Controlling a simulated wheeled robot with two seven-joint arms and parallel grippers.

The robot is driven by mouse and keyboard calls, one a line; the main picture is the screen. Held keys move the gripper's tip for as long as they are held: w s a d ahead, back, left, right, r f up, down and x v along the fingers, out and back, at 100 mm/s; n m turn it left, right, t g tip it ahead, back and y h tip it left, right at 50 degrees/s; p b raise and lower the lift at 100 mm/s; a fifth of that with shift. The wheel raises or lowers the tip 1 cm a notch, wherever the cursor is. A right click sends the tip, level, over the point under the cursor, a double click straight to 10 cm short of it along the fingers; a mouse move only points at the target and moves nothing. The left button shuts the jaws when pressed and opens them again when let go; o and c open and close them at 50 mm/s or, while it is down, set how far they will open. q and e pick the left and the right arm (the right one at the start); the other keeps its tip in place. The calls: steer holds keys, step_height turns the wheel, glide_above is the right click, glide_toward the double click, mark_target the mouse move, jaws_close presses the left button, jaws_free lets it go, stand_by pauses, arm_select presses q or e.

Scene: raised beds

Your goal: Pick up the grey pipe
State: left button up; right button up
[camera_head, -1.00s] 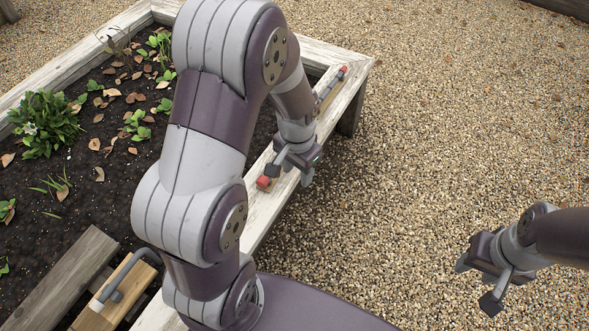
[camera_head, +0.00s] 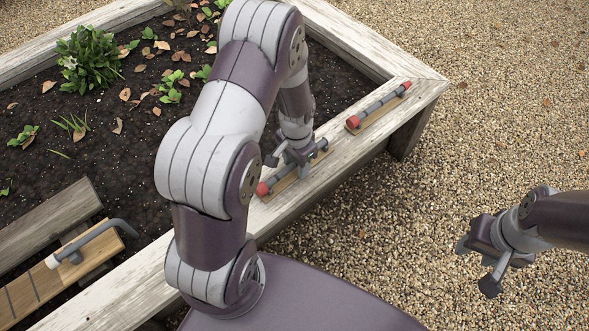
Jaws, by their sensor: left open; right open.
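A straight grey pipe (camera_head: 283,178) lies on a small wooden board on the white bed rim, with a red cap at its near end. My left gripper (camera_head: 290,163) is open, pointing down close over this pipe's far half and partly hiding it. I cannot tell whether the fingers touch it. A second straight grey pipe (camera_head: 378,104) with red ends lies on another board further along the rim. A bent grey pipe (camera_head: 92,236) with a white end lies on wooden planks at the lower left. My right gripper (camera_head: 478,268) is open and empty over the gravel.
The raised bed's white wooden rim (camera_head: 205,268) runs diagonally up to its right corner. Dark soil (camera_head: 120,165) with plants and dry leaves fills the bed. Gravel (camera_head: 500,140) on the right is clear. My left arm hides part of the bed.

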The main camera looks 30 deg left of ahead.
arm_select(q)
steer(key=shift+r, duration=0.1)
jaws_close()
